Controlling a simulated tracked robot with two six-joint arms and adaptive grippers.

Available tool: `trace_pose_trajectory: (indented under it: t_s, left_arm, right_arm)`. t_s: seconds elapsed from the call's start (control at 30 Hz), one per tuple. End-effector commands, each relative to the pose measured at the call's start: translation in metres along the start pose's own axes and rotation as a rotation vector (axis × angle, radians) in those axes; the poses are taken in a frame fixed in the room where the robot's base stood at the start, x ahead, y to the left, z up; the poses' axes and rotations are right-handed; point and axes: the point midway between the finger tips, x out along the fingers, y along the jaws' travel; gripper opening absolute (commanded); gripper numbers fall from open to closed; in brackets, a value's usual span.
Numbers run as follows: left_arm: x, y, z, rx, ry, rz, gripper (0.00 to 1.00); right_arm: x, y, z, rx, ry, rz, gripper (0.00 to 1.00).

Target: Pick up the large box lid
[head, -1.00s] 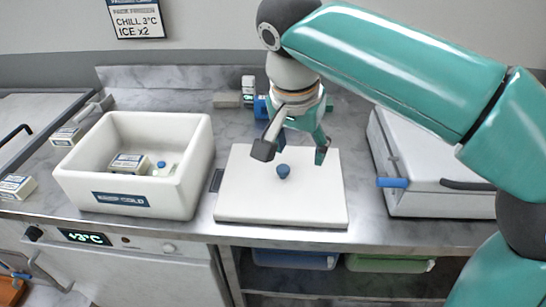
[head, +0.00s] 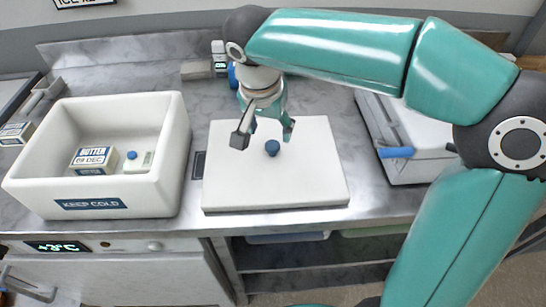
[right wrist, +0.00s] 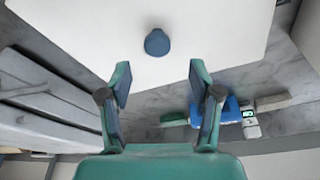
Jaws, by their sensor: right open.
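The large box lid (head: 240,185) is a flat white slab with a round dark blue knob (head: 272,147) at its middle. It lies on the steel counter to the right of the white box. In the right wrist view the lid (right wrist: 215,20) fills the top, and the knob (right wrist: 157,42) shows beyond the fingertips, centred between them. My right gripper (head: 265,136) is open and empty, above the far part of the lid and apart from the knob. It also shows in the right wrist view (right wrist: 157,82). My left gripper is not in view.
The open white box (head: 180,150) labelled KEEP COLD holds a butter carton (head: 93,160) and a small blue-capped container (head: 138,161). A white case (head: 425,165) with a blue handle stands to the right. Small items, one blue (right wrist: 230,108), lie behind the lid.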

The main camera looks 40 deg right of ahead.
Motion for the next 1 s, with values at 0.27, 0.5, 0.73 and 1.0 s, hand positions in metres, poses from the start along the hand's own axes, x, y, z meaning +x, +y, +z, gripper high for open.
trace_pose_trajectory:
  t_s: [0.27, 0.5, 0.73, 1.0]
  left_arm:
    - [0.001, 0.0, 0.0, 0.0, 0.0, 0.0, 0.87]
    - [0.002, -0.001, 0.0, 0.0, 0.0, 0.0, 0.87]
    - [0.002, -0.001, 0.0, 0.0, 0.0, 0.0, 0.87]
    - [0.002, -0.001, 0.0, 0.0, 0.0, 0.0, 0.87]
  right_arm:
    - [0.019, 0.001, 0.001, -0.001, 0.0, 0.002, 0.63]
    - [0.052, 0.003, 0.006, 0.0, -0.002, 0.003, 0.63]
    - [0.063, 0.002, 0.006, -0.001, -0.001, 0.0, 0.63]
    - [0.062, 0.002, 0.006, -0.002, -0.001, -0.001, 0.4]
